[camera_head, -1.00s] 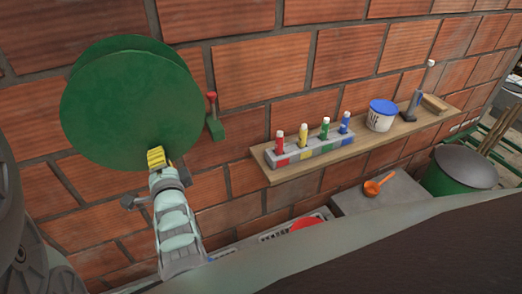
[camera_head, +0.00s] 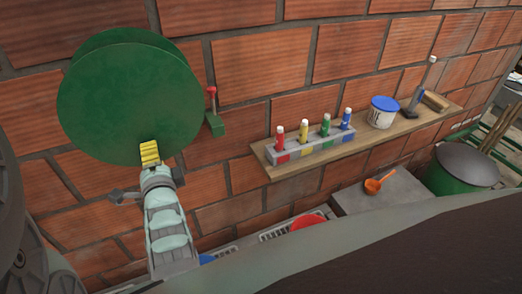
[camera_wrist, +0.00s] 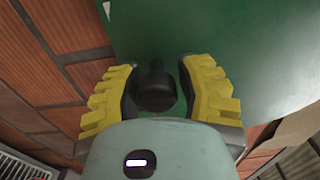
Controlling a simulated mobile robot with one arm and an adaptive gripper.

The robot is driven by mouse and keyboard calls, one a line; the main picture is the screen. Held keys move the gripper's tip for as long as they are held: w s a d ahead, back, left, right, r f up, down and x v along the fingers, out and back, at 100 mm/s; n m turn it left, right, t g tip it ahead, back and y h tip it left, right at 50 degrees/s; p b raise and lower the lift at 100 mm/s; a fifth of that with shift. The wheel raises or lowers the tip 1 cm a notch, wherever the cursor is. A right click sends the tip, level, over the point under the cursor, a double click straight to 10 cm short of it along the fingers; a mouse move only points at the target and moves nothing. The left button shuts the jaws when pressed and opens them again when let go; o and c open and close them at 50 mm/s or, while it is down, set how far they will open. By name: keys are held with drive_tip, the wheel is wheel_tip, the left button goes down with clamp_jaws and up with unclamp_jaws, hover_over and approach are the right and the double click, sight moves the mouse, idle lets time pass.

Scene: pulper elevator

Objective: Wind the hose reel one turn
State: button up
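The hose reel (camera_head: 125,95) is a large green disc in front of the brick wall, at the left of the head view. It also fills the top of the wrist view (camera_wrist: 245,50). A dark round handle knob (camera_wrist: 157,88) stands out from its face. My gripper (camera_head: 150,152) is at the reel's lower edge. My gripper hides the knob in the head view.
A green bracket with a red-topped lever (camera_head: 213,117) sits right of the reel. A wall shelf (camera_head: 345,148) holds several coloured bottles and a white tub (camera_head: 382,112). An orange scoop (camera_head: 378,184) lies on a grey block below. A green bin (camera_head: 461,170) stands at right.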

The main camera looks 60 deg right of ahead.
drive_tip(key=o, duration=0.4)
drive_tip(key=shift+o, duration=0.2)
drive_tip(key=shift+f, duration=0.1)
drive_tip(key=v, duration=0.7)
drive_tip(key=shift+s, duration=0.3)
